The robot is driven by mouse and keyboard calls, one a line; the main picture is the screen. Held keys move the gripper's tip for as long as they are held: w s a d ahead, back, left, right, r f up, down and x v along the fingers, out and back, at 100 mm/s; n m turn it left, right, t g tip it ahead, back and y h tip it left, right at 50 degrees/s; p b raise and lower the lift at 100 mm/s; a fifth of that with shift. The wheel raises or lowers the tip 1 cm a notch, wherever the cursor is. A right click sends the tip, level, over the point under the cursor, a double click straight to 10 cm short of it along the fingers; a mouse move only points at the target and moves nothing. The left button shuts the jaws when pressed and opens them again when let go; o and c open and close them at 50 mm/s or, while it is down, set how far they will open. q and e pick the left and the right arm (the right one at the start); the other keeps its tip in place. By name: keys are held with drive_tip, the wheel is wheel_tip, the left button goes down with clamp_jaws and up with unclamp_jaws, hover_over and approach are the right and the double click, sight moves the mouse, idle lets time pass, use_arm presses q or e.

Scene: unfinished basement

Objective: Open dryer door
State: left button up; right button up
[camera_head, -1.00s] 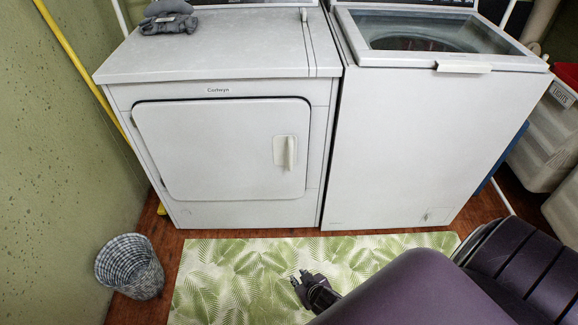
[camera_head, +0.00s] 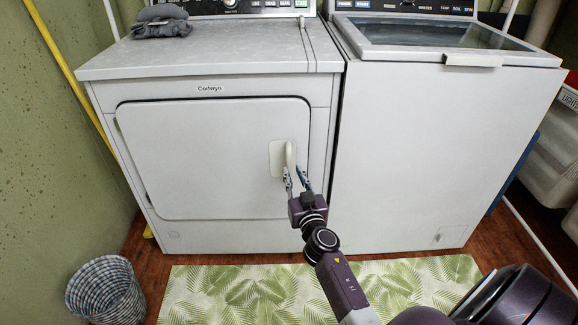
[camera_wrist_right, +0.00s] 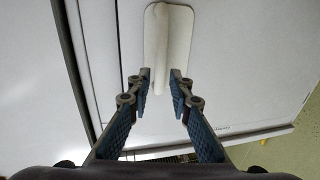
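The white dryer (camera_head: 215,235) stands at the left in the head view, its front door (camera_head: 200,160) closed. The pale door handle (camera_head: 290,157) is on the door's right side; it also shows in the right wrist view (camera_wrist_right: 172,40). My right gripper (camera_head: 297,174) is at the lower end of the handle. In the wrist view its two fingers (camera_wrist_right: 159,78) are apart, one on each side of the handle's lower end, with gaps visible. Whether the fingers touch the handle is not clear. My left gripper is not in view.
A white top-loading washer (camera_head: 425,160) stands right of the dryer. A checked wastebasket (camera_head: 106,292) is on the floor at left, beside a leaf-pattern mat (camera_head: 235,295). A folded grey cloth (camera_head: 161,22) lies on the dryer top. A yellow pole (camera_head: 65,65) leans at the left wall.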

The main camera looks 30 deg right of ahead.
sight(290, 164)
drive_tip(key=x, duration=0.6)
drive_tip(key=shift+w+b, duration=0.3)
drive_tip(key=shift+b, duration=0.1)
drive_tip(key=shift+c, duration=0.5)
clamp_jaws()
